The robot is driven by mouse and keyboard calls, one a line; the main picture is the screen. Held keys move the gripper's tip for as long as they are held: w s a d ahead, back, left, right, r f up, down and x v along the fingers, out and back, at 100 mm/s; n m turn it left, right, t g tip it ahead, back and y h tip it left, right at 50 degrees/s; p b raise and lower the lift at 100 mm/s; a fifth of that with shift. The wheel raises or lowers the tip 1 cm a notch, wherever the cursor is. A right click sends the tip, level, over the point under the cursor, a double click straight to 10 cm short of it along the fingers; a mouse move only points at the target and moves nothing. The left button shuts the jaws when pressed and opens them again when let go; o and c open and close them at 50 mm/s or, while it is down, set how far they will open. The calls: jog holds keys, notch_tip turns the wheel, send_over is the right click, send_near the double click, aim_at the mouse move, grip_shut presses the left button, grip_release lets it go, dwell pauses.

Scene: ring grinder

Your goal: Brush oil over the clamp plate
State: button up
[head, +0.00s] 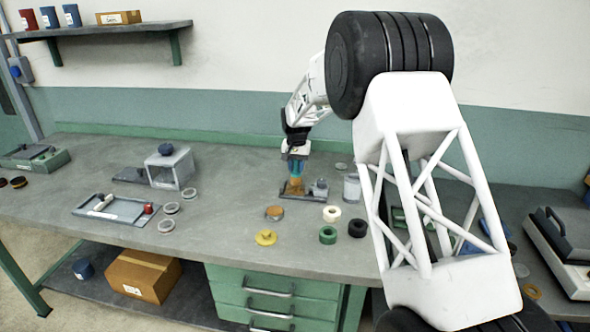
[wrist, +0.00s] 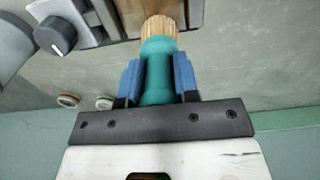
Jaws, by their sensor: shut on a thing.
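My gripper (wrist: 158,85) is shut on the teal handle of a brush (wrist: 157,72), with one blue finger on each side. The brush's tan bristles (wrist: 160,27) point away from the gripper, toward a grey fixture (wrist: 95,14) with a dark knob. In the head view the teal brush (head: 295,168) hangs upright, bristles down, over the orange-brown area of the small fixture (head: 307,196) on the bench. A brown surface, perhaps the clamp plate (wrist: 127,18), shows beside the bristles. I cannot tell whether the bristles touch it.
A clear jar (head: 352,188) stands right of the fixture. Several rings lie in front, including a yellow one (head: 265,237) and a green one (head: 328,235). A grey tray (head: 120,212) and a box-shaped fixture (head: 172,168) stand left.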

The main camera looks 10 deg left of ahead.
jog(key=shift+d, duration=0.45)
jog(key=shift+s+r, duration=0.1)
jog(key=shift+s, duration=3.75)
jog(key=shift+w, duration=3.75)
jog(key=shift+w+r, duration=0.15)
jog(key=shift+w, duration=0.05)
jog(key=shift+r, duration=3.75)
jog(key=shift+a, duration=0.15)
jog(key=shift+s+a, duration=0.1)
jog(key=shift+a, duration=0.2)
